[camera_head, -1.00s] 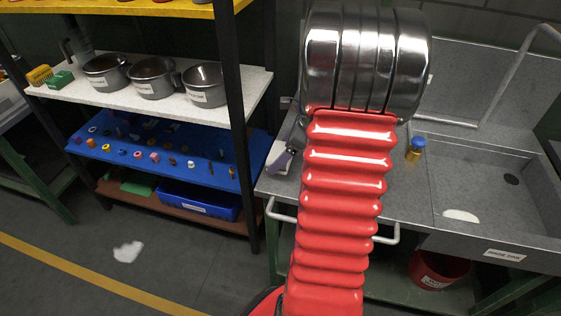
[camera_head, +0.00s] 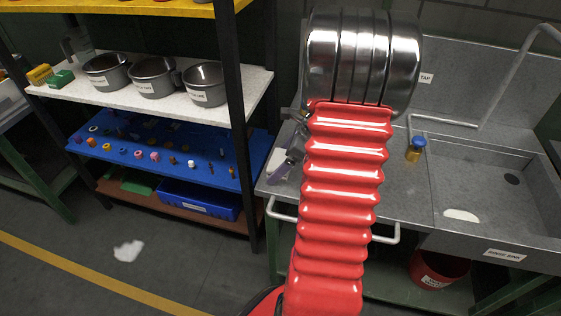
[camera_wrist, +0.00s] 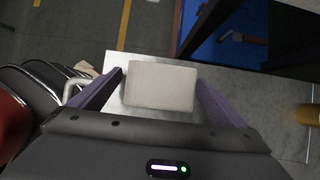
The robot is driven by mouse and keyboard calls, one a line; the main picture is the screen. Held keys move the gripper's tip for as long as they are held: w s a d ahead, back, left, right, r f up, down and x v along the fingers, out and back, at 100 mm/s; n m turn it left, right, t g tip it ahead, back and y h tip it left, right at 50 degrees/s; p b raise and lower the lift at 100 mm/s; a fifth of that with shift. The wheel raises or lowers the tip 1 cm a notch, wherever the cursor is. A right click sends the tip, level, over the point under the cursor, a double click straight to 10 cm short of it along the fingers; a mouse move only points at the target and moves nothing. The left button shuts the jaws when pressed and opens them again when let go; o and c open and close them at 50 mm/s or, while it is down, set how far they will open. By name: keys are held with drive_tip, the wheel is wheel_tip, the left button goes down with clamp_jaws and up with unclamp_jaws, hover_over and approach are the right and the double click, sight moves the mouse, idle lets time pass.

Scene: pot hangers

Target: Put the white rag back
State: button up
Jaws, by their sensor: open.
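A flat, folded off-white cloth, which looks like the white rag (camera_wrist: 160,86), lies on the grey counter near its edge in the wrist view. In the head view it shows partly as a pale patch (camera_head: 276,162) at the counter's left end. My gripper (camera_wrist: 158,78) is open, with one purple finger on each side of the rag in the wrist view. I cannot tell how high the fingers are above the counter. In the head view one purple finger (camera_head: 281,171) shows beside the rag; my arm hides the rest of the gripper.
A brass cylinder with a blue top (camera_head: 416,149) stands on the counter, left of the sink (camera_head: 500,180). A shelf rack (camera_head: 240,95) with several pots stands close left. A white patch (camera_head: 128,251) lies on the floor. A red bucket (camera_head: 438,271) is below the sink.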

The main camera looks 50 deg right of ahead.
drive_tip(key=v, duration=1.2)
drive_tip(key=shift+r, duration=0.15)
idle(0.6)
drive_tip(key=w+a+r+n+g+h, duration=0.1)
drive_tip(key=a+r+n, duration=0.2)
drive_tip(key=a+n, duration=0.55)
drive_tip(key=w+a+r+n+g, duration=0.1)
drive_tip(key=w+a+r+n, duration=0.15)
drive_tip(key=a+n, duration=0.65)
drive_tip(key=s+a+r+n+t+h, duration=0.1)
drive_tip(key=s+a+n, duration=0.3)
drive_tip(key=a, duration=0.5)
drive_tip(key=s+a+r+n+t, duration=0.1)
drive_tip(key=s+a+n, duration=0.3)
drive_tip(key=a+n, duration=0.5)
drive_tip(key=shift+a+r+h, duration=0.3)
drive_tip(key=shift+a+h, duration=0.1)
drive_tip(key=shift+a, duration=0.1)
